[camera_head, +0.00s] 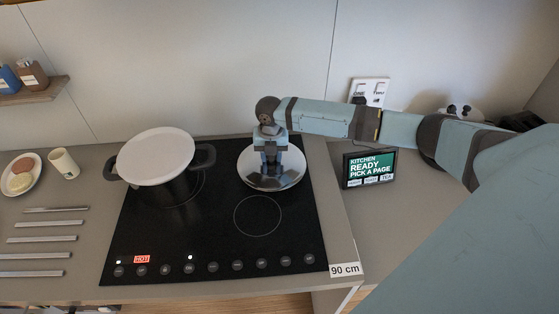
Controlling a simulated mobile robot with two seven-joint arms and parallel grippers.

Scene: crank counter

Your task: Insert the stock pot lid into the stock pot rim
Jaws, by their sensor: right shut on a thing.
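The stock pot (156,157) stands on the left rear of the black cooktop, with a dark handle on each side. Its round top looks plain white; I cannot tell its inside from a cover. The stock pot lid (290,178) is a shiny round disc over the right rear of the cooktop, apart from the pot and to its right. My right gripper (271,154) points down over the lid's middle and is shut on it, hiding the grip point. I cannot tell whether the lid touches the cooktop. My left gripper is not in view.
The black cooktop (215,238) has a lit HOT mark at its front left. Several metal bars (45,239), a cup (64,163) and a plate (33,184) lie to the left. A small screen (369,168) stands at the right. The wall is close behind.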

